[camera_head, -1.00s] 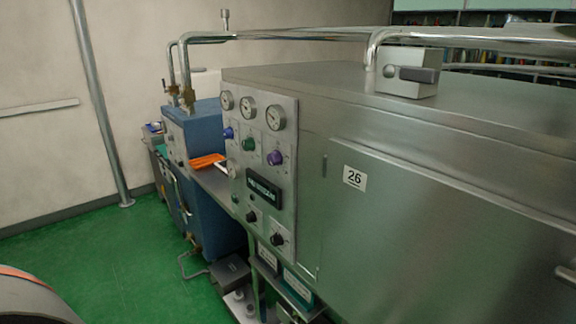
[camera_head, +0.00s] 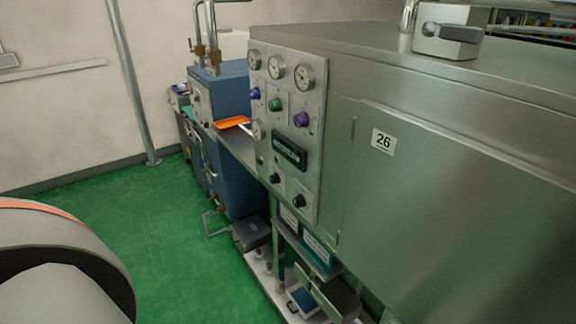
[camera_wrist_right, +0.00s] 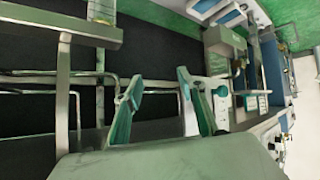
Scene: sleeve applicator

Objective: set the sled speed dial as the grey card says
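In the head view a control panel (camera_head: 320,185) on the steel cabinet carries several round gauges and knobs. There are a blue knob (camera_head: 255,93), a green knob (camera_head: 275,104), a purple knob (camera_head: 301,119) and two black knobs (camera_head: 275,178) (camera_head: 299,200) below a dark display (camera_head: 289,154). The labels are too small to read, so I cannot tell which is the sled speed dial. I cannot make out a grey card. My right gripper (camera_wrist_right: 158,76) shows in the right wrist view, fingers apart and empty. My left gripper is not in view.
The cabinet (camera_head: 470,160) bears a label "26". A blue machine (camera_head: 232,90) and an orange tray (camera_head: 232,122) stand beyond the panel. Boxes and a lower shelf lie beneath it. Green floor (camera_head: 180,230) is clear to the left. The right wrist view shows metal frame bars around the gripper.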

